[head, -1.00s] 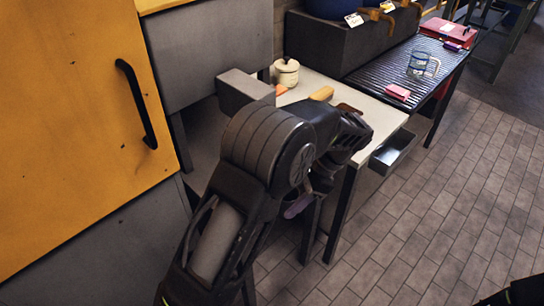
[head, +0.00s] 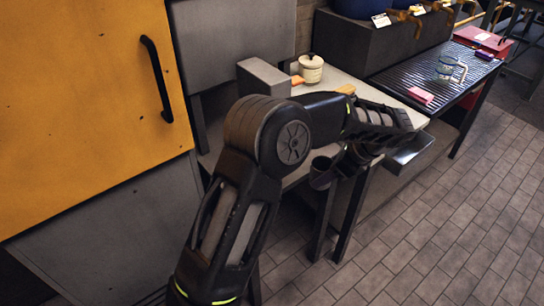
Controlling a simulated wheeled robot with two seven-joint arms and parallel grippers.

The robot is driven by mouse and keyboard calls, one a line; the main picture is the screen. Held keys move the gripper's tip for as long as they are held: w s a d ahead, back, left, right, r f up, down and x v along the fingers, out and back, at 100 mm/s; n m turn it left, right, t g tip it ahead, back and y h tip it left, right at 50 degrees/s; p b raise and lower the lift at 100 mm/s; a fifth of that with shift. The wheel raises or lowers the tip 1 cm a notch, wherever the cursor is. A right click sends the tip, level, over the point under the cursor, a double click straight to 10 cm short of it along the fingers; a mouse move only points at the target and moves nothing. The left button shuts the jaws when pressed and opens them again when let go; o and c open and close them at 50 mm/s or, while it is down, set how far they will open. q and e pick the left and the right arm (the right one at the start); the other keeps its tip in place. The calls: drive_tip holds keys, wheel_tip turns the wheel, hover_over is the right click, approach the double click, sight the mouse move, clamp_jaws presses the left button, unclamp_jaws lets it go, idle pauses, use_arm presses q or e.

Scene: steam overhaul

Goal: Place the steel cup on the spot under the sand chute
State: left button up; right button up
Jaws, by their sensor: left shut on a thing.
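My left arm comes up from the bottom, bends at the elbow and reaches right over the front of the pale table (head: 343,78). My left gripper (head: 340,163) hangs by the table's front edge, partly hidden by my forearm. It is shut on a small dark grey cup-like thing (head: 321,174), which seems to be the steel cup, held roughly upright off the floor. A grey block-shaped box (head: 263,77) juts out over the table's left end; I cannot tell if it is the sand chute. No marked spot shows clearly. My right gripper is not in view.
A cream lidded pot (head: 311,69) stands at the back of the table. An open metal drawer (head: 408,153) sticks out at its front. A ribbed dark bench (head: 415,78) carries a pink block (head: 420,96) and a glass jug (head: 447,68). A yellow door (head: 85,110) fills the left.

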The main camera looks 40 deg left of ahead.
use_arm(q)
drive_tip(key=a, duration=0.6)
drive_tip(key=s+a+p, duration=0.1)
drive_tip(key=a, duration=0.5)
drive_tip(key=a+p, duration=0.1)
drive_tip(key=a, duration=0.4)
drive_tip(key=shift+s+a, duration=0.4)
wheel_tip(320, 180, down, 3)
drive_tip(key=shift+r, duration=0.1)
drive_tip(key=shift+f, duration=0.35)
drive_tip(key=shift+f, duration=0.1)
drive_tip(key=o, duration=1.4)
